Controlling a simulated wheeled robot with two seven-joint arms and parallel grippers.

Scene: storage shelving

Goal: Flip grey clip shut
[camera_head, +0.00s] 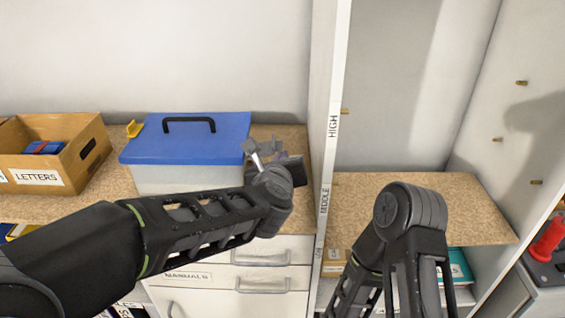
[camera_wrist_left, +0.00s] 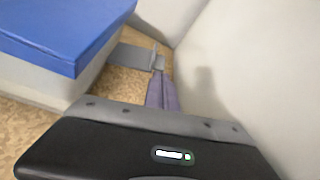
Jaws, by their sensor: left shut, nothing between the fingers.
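The storage box has a blue lid (camera_head: 190,138) with a black handle and a pale body (camera_head: 185,179); its lid also shows in the left wrist view (camera_wrist_left: 65,35). The grey clip (camera_wrist_left: 132,57) sticks out flat from the box's right side, apparently swung open; in the head view it is partly hidden by my left gripper. My left gripper (camera_head: 256,158) is shut and empty at the box's right side. Its closed fingers show in the left wrist view (camera_wrist_left: 158,75), their tips at the clip's outer end; contact is unclear. My right gripper is out of view.
A yellow clip (camera_head: 134,129) sticks out at the box's left side. A cardboard LETTERS box (camera_head: 84,158) stands further left. A white upright panel (camera_head: 325,110) is close to the right of my left gripper. The shelf beyond it (camera_head: 460,200) is clear.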

